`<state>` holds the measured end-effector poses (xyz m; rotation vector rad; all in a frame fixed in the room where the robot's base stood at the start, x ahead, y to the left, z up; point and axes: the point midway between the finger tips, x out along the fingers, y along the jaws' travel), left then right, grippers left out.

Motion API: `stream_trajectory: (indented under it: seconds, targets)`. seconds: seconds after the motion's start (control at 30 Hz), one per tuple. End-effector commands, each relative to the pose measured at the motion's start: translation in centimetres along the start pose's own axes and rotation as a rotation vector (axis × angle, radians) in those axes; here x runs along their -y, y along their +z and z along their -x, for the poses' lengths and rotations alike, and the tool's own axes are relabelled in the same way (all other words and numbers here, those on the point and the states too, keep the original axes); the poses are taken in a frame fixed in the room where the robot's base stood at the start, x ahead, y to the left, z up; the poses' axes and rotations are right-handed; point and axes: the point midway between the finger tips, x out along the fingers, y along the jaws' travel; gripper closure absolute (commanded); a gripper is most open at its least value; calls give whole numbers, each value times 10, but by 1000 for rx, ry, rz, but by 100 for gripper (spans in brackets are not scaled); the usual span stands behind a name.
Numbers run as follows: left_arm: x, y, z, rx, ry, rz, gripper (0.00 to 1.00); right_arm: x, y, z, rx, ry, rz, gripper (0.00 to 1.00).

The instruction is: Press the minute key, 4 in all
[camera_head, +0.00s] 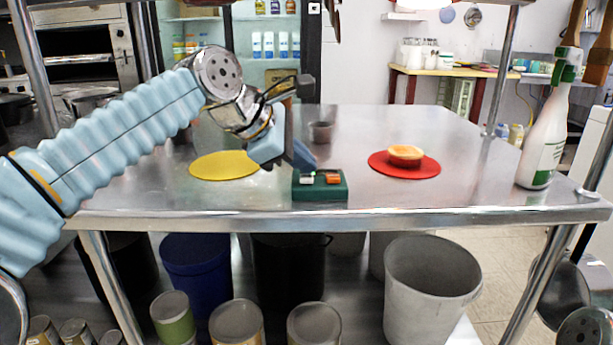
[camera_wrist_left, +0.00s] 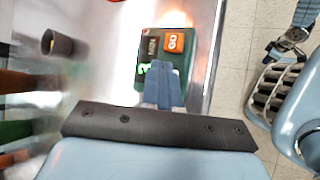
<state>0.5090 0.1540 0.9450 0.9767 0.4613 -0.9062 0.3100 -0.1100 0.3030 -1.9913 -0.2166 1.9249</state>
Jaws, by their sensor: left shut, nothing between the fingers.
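A small green timer box (camera_head: 320,191) stands near the front edge of the steel table. In the left wrist view the timer (camera_wrist_left: 192,33) shows an orange key (camera_wrist_left: 173,42) marked GO, a dark key (camera_wrist_left: 150,46) beside it with lettering too small to read surely, and part of a lit green display (camera_wrist_left: 144,70). My left gripper (camera_head: 309,166) is shut and empty, its fingertips at the timer's back left in the head view. In the wrist view its fingertips (camera_wrist_left: 162,67) overlap the display side; I cannot tell whether they touch. My right gripper is out of view.
A yellow mat (camera_head: 218,167) lies left and a red mat (camera_head: 420,170) right, bearing an orange-topped round item (camera_head: 405,156). A small grey cup (camera_head: 320,132) stands behind the timer. A spray bottle (camera_head: 546,135) stands at the right end. The table between is clear.

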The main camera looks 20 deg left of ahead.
Motion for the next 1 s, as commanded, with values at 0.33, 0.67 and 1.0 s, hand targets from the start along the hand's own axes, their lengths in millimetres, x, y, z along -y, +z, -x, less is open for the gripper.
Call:
stream_trajectory:
  seconds: [0.33,0.67,1.0]
  targets:
    - [2,-2,-3,0,0,0,100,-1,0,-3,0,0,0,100]
    - [4,-3,-5,0,-1,0,100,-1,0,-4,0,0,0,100]
    - [0,0,0,0,-1,0,100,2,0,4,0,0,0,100]
